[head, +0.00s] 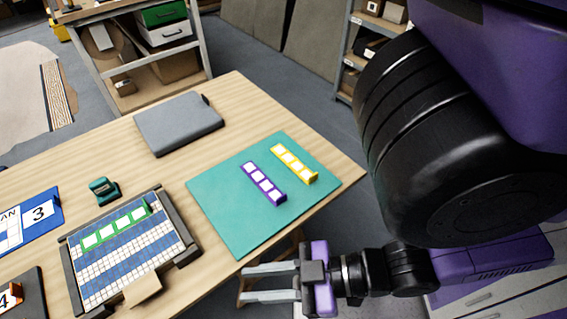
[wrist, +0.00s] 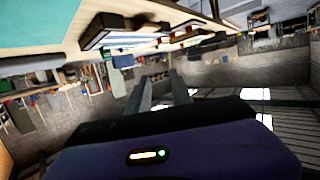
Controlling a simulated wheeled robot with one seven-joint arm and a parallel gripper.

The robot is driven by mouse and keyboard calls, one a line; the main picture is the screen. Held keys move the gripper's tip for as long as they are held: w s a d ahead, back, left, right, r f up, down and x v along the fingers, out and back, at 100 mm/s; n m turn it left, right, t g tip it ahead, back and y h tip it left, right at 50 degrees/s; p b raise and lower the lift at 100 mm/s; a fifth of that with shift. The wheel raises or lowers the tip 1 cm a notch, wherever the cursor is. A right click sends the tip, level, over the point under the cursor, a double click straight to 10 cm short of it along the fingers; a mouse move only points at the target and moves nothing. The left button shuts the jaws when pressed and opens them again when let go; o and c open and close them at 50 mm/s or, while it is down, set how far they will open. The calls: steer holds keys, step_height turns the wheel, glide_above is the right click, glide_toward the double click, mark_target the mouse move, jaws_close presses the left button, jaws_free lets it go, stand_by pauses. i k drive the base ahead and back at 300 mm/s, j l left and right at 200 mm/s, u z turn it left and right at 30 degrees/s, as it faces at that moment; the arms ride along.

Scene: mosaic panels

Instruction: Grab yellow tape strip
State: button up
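The yellow strip (head: 294,164) with several white squares lies on the teal mat (head: 222,218), near its upper right edge in the head view. A similar purple strip (head: 264,184) lies to its left, apart from it. My gripper (head: 243,284) is beside the table's front right side, below the mat in the head view. Its two fingers are apart with nothing between them. In the wrist view the fingers (wrist: 160,90) point across the room under a tilted view. The mat shows at upper left there (wrist: 28,22). I cannot make out the yellow strip in that view.
A framed panel (head: 188,245) with a green strip (head: 114,227) stands left of the mat. A grey closed case (head: 178,123) and a small green tool (head: 104,190) lie on the wooden table (head: 235,100). Shelves (head: 150,75) stand behind.

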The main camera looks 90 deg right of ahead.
mark_target(292, 161)
steer(key=k+j, duration=0.2)
steer(key=k, duration=0.2)
steer(key=k+j, duration=0.15)
steer(key=k, duration=0.2)
steer(key=k+j+z, duration=0.1)
steer(key=k, duration=0.3)
steer(key=j, duration=0.1)
